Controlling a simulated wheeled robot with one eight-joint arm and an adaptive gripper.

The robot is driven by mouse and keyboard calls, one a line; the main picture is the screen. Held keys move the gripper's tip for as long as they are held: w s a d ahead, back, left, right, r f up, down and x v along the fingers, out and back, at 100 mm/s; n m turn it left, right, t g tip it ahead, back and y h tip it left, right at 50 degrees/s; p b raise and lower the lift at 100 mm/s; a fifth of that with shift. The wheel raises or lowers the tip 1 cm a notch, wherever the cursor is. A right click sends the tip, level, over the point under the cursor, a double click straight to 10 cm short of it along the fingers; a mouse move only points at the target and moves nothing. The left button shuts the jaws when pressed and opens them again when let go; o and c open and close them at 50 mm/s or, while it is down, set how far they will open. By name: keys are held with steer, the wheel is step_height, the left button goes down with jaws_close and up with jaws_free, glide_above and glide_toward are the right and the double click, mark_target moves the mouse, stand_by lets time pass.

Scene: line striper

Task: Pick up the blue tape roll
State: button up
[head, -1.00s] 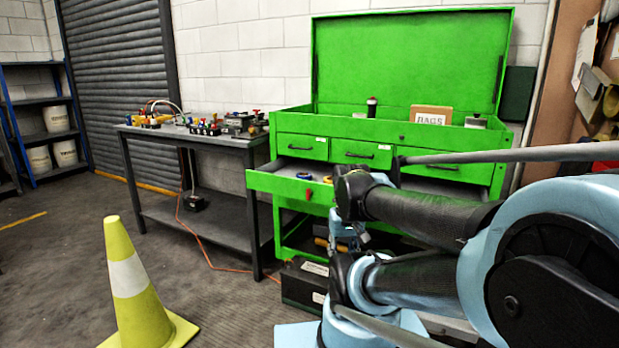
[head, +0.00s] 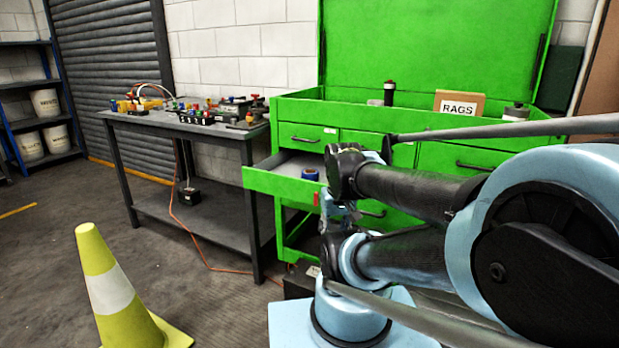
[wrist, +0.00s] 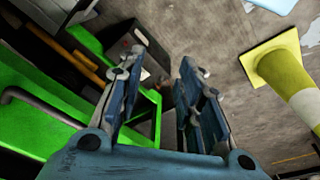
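A blue tape roll (head: 310,174) lies in the open drawer (head: 285,185) of the green tool chest, left of my arm in the head view. My gripper (wrist: 158,80) shows in the wrist view with its two fingers apart and nothing between them. It points down toward the floor beside the chest. In the head view my arm hides most of the gripper and the right part of the open drawer. The tape roll is not visible in the wrist view.
A yellow cone (head: 112,290) stands on the floor at left front. A dark workbench (head: 185,128) with several colourful fittings stands left of the chest. A rags box (head: 459,104) sits on the chest top. Open floor lies between cone and bench.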

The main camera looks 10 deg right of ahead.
steer(key=shift+o, duration=1.4)
steer(key=o, duration=0.8)
steer(key=shift+r, duration=0.85)
steer(key=shift+o, duration=0.2)
steer(key=w+r+n+y, duration=0.1)
steer(key=w+r, duration=0.4)
steer(key=w, duration=0.3)
steer(key=w+r+n, duration=0.2)
steer(key=w+r, duration=0.3)
steer(key=w, duration=0.3)
steer(key=w+d+r+n+t+y, duration=0.1)
steer(key=w+d+r, duration=0.1)
steer(key=w, duration=0.8)
steer(key=w+d+r+n+t, duration=0.1)
steer(key=w+r, duration=0.1)
steer(key=w, duration=0.9)
glide_toward(310, 172)
steer(key=f, duration=0.1)
steer(key=s+f, duration=0.1)
steer(key=a+f, duration=0.1)
steer(key=shift+s+f, duration=0.15)
steer(key=shift+f, duration=0.05)
steer(key=shift+w+x, duration=0.15)
steer(key=shift+x, duration=0.95)
steer(key=shift+w+x, duration=0.15)
steer(key=shift+x, duration=0.9)
steer(key=shift+w+a+f, duration=0.15)
steer(key=shift+f, duration=0.2)
